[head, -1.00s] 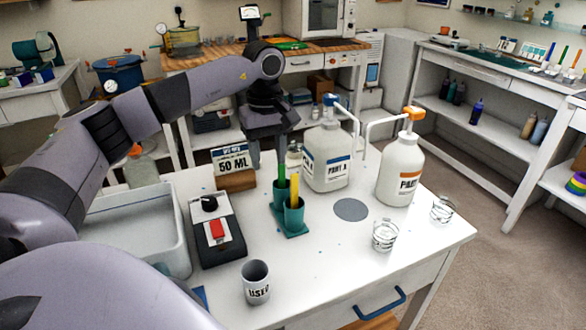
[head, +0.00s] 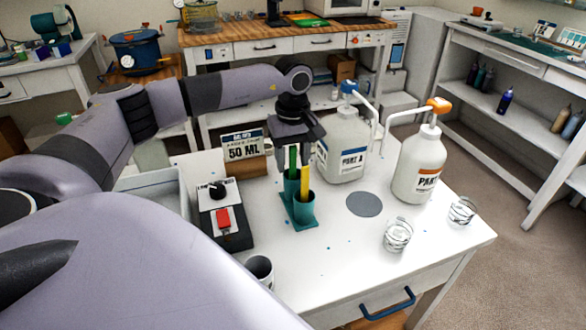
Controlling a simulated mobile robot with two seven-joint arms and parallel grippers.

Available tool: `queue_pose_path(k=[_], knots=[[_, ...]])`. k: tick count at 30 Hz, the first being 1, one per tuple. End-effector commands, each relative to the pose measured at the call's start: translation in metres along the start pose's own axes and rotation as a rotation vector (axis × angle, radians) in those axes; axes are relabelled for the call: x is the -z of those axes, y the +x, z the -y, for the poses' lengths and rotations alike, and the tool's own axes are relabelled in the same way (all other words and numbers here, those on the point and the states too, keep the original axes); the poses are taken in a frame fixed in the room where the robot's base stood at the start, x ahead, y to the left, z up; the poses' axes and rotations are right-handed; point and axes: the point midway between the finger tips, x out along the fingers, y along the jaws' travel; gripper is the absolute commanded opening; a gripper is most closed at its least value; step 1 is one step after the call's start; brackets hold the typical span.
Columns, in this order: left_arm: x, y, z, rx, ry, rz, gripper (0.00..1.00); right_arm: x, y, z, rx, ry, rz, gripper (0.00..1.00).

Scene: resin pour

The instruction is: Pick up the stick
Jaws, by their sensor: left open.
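A green stick (head: 293,160) and a yellow stick (head: 305,180) stand upright in a teal two-cup holder (head: 303,208) on the white table. My left gripper (head: 296,163) points down at the holder, around or just behind the top of the green stick. It is open; I cannot tell whether the green stick is between its fingers. My right gripper is not in view.
Behind and right stand the white PART A jug (head: 343,140) and another pump bottle (head: 416,170). The table front is mostly clear.

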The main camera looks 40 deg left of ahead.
Motion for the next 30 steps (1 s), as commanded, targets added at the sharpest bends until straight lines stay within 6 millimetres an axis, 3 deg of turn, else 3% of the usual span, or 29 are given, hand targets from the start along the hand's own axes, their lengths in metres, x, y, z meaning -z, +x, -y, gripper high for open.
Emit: queue_pose_path(k=[8, 12, 13, 23, 30], knots=[[0.0, 0.004, 0.0, -0.001, 0.0, 0.0, 0.48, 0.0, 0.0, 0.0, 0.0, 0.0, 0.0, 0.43], [0.0, 0.004, 0.0, -0.001, 0.0, 0.0, 0.02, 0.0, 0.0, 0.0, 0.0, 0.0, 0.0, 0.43], [0.0, 0.004, 0.0, -0.001, 0.0, 0.0, 0.0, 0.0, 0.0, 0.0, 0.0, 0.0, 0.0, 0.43], [0.0, 0.002, 0.0, -0.001, 0.0, 0.0, 0.0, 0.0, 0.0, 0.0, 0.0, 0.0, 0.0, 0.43], [0.001, -0.016, -0.001, -0.003, 0.0, -0.001, 0.0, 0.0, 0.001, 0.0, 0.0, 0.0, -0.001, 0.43]])
